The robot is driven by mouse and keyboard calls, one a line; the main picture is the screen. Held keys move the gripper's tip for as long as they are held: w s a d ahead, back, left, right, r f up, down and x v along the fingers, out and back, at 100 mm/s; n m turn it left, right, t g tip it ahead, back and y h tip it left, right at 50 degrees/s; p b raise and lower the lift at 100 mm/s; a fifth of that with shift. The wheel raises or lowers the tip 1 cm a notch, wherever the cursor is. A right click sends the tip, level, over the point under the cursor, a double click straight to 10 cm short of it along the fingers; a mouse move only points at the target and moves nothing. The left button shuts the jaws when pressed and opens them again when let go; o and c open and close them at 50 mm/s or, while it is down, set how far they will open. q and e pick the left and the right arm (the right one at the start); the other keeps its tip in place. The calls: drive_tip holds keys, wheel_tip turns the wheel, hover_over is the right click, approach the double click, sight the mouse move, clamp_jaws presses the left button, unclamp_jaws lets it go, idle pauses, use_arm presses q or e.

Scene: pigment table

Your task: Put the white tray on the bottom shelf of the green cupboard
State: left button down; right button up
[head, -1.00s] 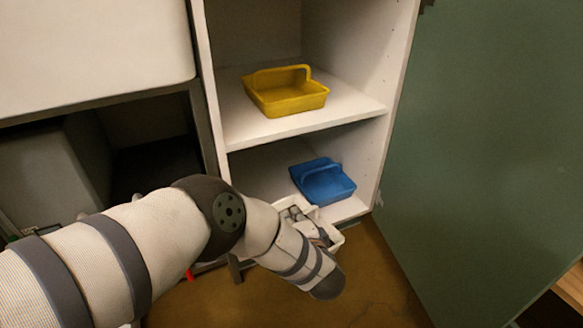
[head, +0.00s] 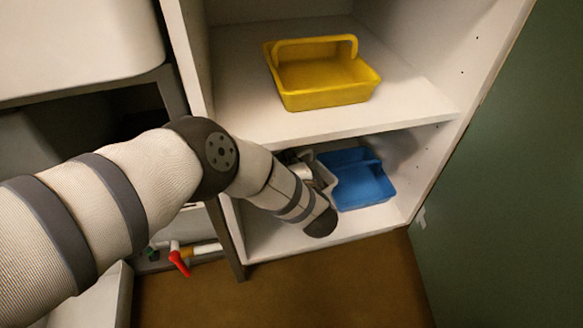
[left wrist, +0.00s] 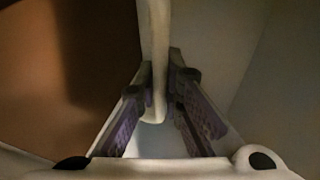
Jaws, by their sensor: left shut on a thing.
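The white tray (head: 328,183) is mostly hidden behind my left forearm in the head view. It is inside the lower compartment of the green cupboard, just left of the blue tray, close to or touching it. My left gripper (head: 303,168) is shut on the white tray's handle, which runs between its fingers (left wrist: 158,80) in the left wrist view (left wrist: 154,35). I cannot tell whether the tray rests on the bottom shelf (head: 285,240). The cupboard's green door (head: 510,200) stands open at the right. My right gripper is not in view.
The blue tray (head: 360,185) stands on the bottom shelf, right of my gripper. A yellow tray (head: 325,95) stands on the shelf above. Bare bottom shelf shows at the front. A red-handled valve (head: 179,262) is low at the left, outside the cupboard.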

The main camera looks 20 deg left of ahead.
use_arm(q)
wheel_tip(320, 180, down, 8)
drive_tip(key=b, duration=0.4)
drive_tip(key=shift+f, duration=0.25)
drive_tip(key=shift+r, duration=0.1)
drive_tip(key=c, duration=2)
unclamp_jaws()
drive_tip(key=shift+f, duration=0.2)
drive_tip(key=shift+c, duration=0.2)
drive_tip(key=o, duration=0.3)
